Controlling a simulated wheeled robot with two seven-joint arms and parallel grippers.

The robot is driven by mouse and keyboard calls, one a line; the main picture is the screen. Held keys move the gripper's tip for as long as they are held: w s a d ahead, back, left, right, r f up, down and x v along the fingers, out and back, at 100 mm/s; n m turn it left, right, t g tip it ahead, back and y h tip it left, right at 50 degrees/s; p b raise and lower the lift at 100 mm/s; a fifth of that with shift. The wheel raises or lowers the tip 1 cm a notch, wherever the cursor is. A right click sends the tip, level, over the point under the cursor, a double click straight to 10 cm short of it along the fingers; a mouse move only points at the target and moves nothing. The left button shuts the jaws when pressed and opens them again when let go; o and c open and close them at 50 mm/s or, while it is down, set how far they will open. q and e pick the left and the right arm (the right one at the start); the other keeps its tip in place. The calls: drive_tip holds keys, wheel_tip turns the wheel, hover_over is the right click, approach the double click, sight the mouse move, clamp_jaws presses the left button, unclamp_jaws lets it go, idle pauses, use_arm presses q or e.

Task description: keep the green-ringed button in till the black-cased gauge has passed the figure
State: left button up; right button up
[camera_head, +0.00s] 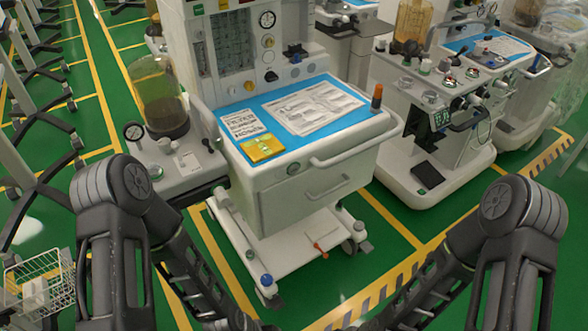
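The near anaesthesia cart (262,200) stands in the middle. Another dark-rimmed gauge (267,19) is on the upright panel. Needles and figures cannot be read. My two arms reach down from either side to the bottom edge, apart from the button. Both grippers are out of view below.
A blue mat (262,112) with papers and a yellow packet (262,148) covers the cart top. A clear canister (160,95) stands at left. A second cart (420,155) is at right. A wire basket (40,285) is lower left. Green floor shows between the carts.

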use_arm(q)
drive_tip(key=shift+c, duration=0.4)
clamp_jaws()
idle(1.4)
